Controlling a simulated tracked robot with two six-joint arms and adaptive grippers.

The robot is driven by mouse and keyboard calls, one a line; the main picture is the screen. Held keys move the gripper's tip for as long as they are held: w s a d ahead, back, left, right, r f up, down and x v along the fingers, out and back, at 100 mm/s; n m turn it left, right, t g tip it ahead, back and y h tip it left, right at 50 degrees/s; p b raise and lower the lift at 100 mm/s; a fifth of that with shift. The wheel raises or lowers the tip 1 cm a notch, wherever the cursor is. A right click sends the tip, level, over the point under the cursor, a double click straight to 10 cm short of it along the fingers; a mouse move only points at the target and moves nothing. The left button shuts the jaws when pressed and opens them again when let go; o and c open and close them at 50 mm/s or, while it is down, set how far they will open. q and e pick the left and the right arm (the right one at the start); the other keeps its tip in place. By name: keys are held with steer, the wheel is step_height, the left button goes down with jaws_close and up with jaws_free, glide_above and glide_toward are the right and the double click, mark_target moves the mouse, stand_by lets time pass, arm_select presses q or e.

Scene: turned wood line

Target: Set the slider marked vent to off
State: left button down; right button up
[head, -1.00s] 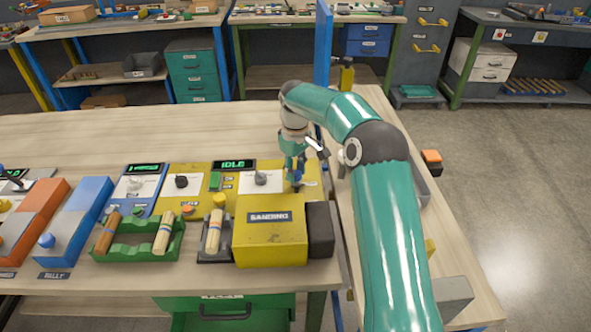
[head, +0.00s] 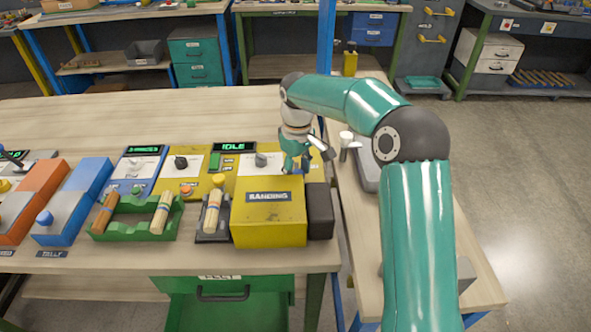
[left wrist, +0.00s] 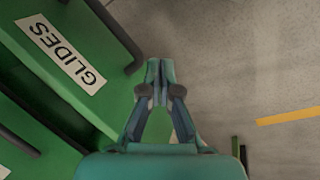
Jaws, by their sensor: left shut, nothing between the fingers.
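The slider marked vent cannot be picked out; no readable vent label shows. The yellow station panel (head: 224,181) has a dark knob (head: 261,160) on a white plate, a green button and a display reading IDLE (head: 234,147). My right gripper (head: 291,170) points down over the right end of this panel, right of the knob and behind the yellow sanding box (head: 268,221). Its fingertips are small and partly hidden, so their opening and any contact are unclear. My left gripper (left wrist: 158,68) is shut and empty in the left wrist view, above the floor beside a green drawer front labelled GLIDES (left wrist: 65,53).
A green rack (head: 136,231) with wooden turned pieces stands left of the sanding box. A blue panel (head: 136,170) and blue and orange boxes lie farther left. A grey tray (head: 366,172) sits on the right side bench. The bench behind the panels is clear.

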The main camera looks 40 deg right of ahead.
mark_target(297, 172)
stand_by(0.4)
steer(key=shift+r, duration=3.9)
steer(key=shift+w, duration=0.1)
